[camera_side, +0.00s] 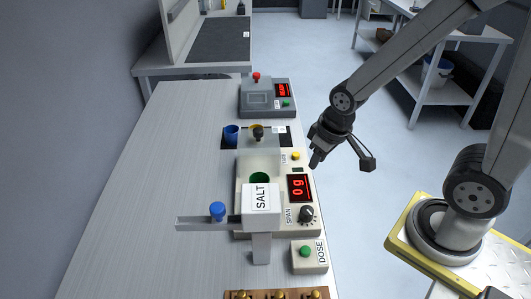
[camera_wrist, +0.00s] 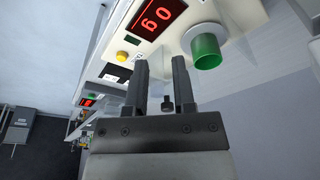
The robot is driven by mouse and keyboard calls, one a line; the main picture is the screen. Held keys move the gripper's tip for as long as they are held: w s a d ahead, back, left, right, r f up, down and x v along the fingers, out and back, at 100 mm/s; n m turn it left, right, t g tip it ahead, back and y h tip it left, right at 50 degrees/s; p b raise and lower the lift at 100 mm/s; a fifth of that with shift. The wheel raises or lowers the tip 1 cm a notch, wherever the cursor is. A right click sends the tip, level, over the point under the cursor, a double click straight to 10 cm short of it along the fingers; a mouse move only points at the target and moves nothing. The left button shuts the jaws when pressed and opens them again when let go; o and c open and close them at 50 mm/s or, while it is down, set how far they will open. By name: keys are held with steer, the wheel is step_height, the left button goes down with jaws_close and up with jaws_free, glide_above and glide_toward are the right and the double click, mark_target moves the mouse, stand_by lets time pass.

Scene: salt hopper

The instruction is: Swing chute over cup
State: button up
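The white hopper (camera_side: 261,197) marked SALT stands on a post at the near end of the bench. A flat grey bar, which looks like the chute (camera_side: 190,223), extends left from beside the hopper and carries a blue knob (camera_side: 217,210). A green cup (camera_side: 260,178) stands on the scale behind the hopper, partly hidden by it. The cup also shows in the wrist view (camera_wrist: 207,48). My gripper (camera_side: 316,160) is right of the scale, apart from the cup and bar. In the wrist view its two fingers (camera_wrist: 160,75) are spread, with nothing held between them.
The scale display (camera_side: 298,187) reads 0 g, above a black SPAN knob (camera_side: 306,214). A DOSE box (camera_side: 309,257) has a green button. The bench's left side is clear.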

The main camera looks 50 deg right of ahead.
steer(key=o, duration=0.4)
steer(key=shift+w+a+r, duration=0.1)
steer(key=shift+w+a, duration=0.1)
steer(key=shift+w, duration=0.05)
steer(key=shift+c, duration=0.2)
steer(key=shift+o, duration=0.7)
steer(key=w+a+r+n, duration=0.2)
steer(key=w+a, duration=0.1)
steer(key=a, duration=0.3)
steer(key=w+a+r+n+g, duration=0.1)
steer(key=w+a+r+n, duration=0.1)
steer(key=a, duration=0.3)
steer(key=shift+w+a+r+n+y, duration=0.3)
steer(key=shift+w+a+r, duration=0.1)
steer(key=shift+w+r, duration=0.25)
step_height(320, 180, up, 4)
steer(key=n+g, duration=0.2)
steer(key=n, duration=0.2)
glide_above(217, 207)
steer(key=shift+f, duration=0.1)
steer(key=shift+f, duration=0.1)
steer(key=shift+f, duration=3.8)
jaws_close()
steer(key=shift+w, duration=0.1)
